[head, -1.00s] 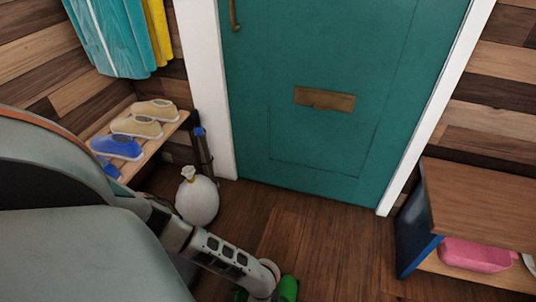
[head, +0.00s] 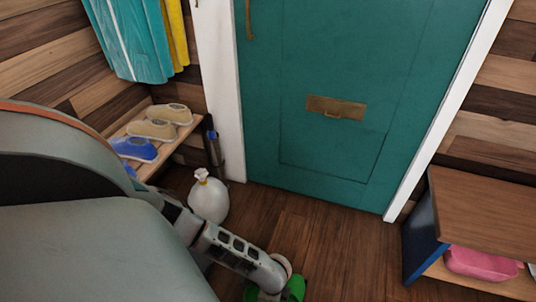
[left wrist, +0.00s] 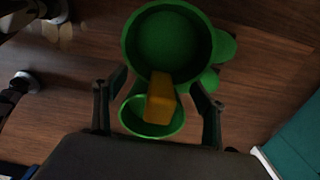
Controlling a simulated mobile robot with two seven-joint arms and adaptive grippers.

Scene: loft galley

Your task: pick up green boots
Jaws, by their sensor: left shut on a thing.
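The green boots (head: 295,287) show at the bottom edge of the head view, partly hidden behind my left arm and cut off by the frame. In the left wrist view the boots (left wrist: 168,40) are seen from above, with one wide round opening and a smaller one nearer the palm. A yellow-orange block-like piece (left wrist: 159,100) lies across the two openings. My left gripper (left wrist: 158,108) has a finger on each side of the smaller opening and is shut on the boots. My right gripper is in neither view.
A white tied bag (head: 208,200) stands beside my left arm. A shoe shelf (head: 185,130) with beige and blue shoes is at the left. A teal door (head: 330,60) stands behind. A bench (head: 480,215) with a pink item is at the right. Floor (head: 340,250) between is clear.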

